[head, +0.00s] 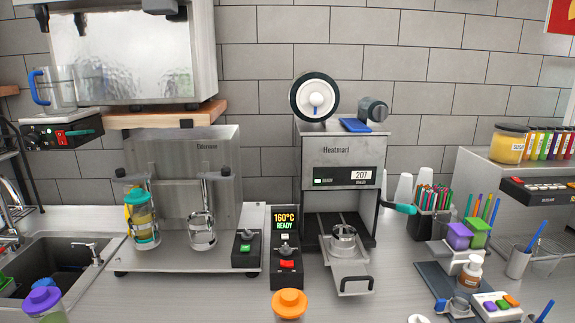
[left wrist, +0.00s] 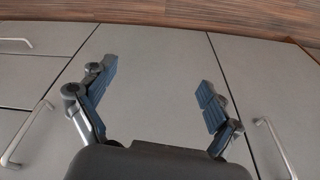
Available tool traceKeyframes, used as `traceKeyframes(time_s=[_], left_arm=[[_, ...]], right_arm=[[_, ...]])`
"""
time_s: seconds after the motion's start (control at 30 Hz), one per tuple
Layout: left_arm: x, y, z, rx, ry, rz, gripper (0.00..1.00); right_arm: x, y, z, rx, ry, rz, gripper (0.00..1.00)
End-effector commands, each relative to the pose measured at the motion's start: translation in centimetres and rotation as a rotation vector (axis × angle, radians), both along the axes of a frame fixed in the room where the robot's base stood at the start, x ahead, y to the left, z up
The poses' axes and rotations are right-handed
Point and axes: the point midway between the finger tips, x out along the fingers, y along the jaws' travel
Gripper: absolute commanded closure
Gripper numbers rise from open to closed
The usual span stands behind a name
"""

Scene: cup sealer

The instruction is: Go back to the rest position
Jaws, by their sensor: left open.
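My left gripper (left wrist: 156,92) shows in the left wrist view. Its two blue-padded fingers are spread wide with nothing between them. Behind the fingers are grey cabinet doors with metal handles. Neither gripper shows in the head view. The cup sealer (head: 340,160) stands in the middle of the counter, with its drawer (head: 350,268) pulled out at the front. A metal ring holder sits on the drawer.
A control box (head: 286,250) reading 160°C READY stands left of the sealer. A steel stand (head: 140,262) holds a cup with yellow-green contents (head: 143,225). An orange-topped item (head: 290,303) is at the front edge. A sink (head: 50,262) is at left. Wooden floor (left wrist: 200,12) shows below the cabinets.

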Motion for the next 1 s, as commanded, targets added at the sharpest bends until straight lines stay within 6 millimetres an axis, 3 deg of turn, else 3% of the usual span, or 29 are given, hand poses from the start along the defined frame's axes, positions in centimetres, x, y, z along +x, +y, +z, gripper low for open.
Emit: traceKeyframes(time_s=[0.03, 0.1, 0.3, 0.4, 0.5, 0.67, 1.0], left_arm=[[-1.0, 0.1, -4.6, 0.003, 0.024, -0.002, 0.1], [-2.4, 0.3, -9.3, 0.005, 0.04, -0.005, 0.1], [-8.4, 1.2, -21.1, 0.011, 0.088, -0.016, 0.1], [-12.0, 1.9, -25.5, 0.014, 0.108, -0.02, 0.1], [-15.1, 2.5, -28.4, 0.017, 0.124, -0.025, 0.1], [-18.2, 3.1, -30.5, 0.019, 0.136, -0.03, 0.1], [-19.0, 3.3, -30.8, 0.02, 0.138, -0.031, 0.1]], right_arm=[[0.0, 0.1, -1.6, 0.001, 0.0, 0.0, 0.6], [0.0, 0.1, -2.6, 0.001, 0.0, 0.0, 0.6], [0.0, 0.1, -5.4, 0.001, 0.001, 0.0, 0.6], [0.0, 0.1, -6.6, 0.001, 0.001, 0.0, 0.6], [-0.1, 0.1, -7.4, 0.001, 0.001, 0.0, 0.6], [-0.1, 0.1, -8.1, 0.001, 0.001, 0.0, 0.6], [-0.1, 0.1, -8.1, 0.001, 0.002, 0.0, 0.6]])
